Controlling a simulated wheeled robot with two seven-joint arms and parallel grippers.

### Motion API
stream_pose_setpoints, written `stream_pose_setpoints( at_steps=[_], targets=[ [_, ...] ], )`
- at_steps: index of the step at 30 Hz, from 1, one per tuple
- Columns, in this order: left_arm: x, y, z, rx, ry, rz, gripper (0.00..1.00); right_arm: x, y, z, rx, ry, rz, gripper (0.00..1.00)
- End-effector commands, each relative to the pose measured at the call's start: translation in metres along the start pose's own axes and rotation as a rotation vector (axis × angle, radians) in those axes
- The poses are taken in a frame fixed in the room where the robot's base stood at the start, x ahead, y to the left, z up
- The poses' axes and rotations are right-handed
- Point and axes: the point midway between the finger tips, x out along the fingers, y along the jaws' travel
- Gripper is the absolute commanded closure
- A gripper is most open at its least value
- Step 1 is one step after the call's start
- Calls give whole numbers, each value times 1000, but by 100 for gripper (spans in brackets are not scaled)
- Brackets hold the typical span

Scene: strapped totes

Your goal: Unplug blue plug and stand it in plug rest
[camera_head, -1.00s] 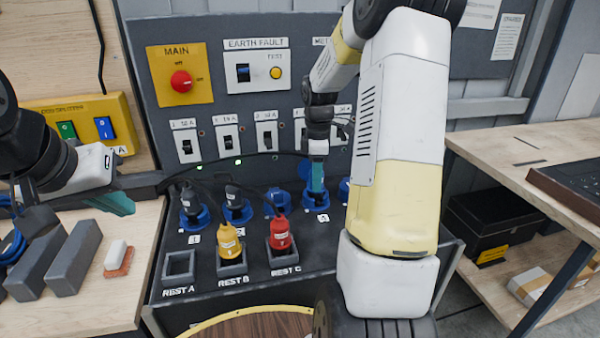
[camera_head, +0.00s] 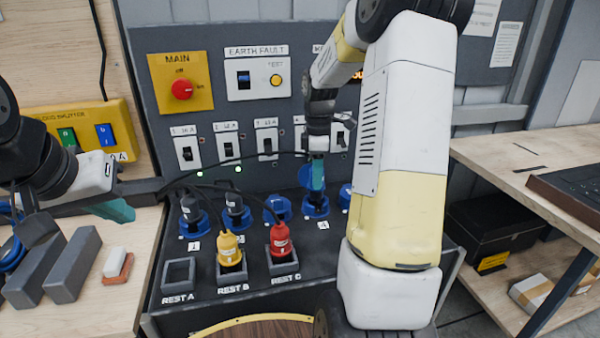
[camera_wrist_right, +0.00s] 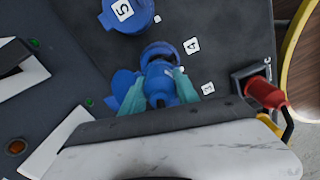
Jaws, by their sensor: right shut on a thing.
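The blue plug (camera_wrist_right: 160,84) is at socket 4 on the sloped panel. My right gripper (camera_head: 316,178) is shut on it from above; in the right wrist view the teal fingers (camera_wrist_right: 158,92) lie on both sides of it. The plug's front is at the dark mouth of the socket (camera_head: 316,207); I cannot tell whether it is fully seated. Rest A (camera_head: 179,273) is empty. Rest B (camera_head: 232,272) holds a yellow plug (camera_head: 230,249), and rest C (camera_head: 285,269) a red plug (camera_head: 280,240). My left gripper (camera_head: 115,210) is over the left bench; its opening is unclear.
Dark plugs stand in socket 1 (camera_head: 193,222) and socket 2 (camera_head: 237,216). Socket 3 (camera_head: 278,210) shows a blue cap. Black cables cross above the sockets. Breaker switches (camera_head: 228,140) line the upright panel. Grey blocks (camera_head: 73,265) lie on the left bench.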

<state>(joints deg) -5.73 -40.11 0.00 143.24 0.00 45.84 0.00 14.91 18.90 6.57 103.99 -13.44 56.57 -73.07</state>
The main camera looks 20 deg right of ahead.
Motion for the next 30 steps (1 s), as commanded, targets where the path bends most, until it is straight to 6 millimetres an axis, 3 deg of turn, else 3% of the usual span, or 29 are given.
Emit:
stream_pose_setpoints(
  at_steps=[30],
  targets=[
    [0, 0, 0, 0, 0, 0, 100, -30, 0, 0, -1, 0, 2, 100]
  ],
)
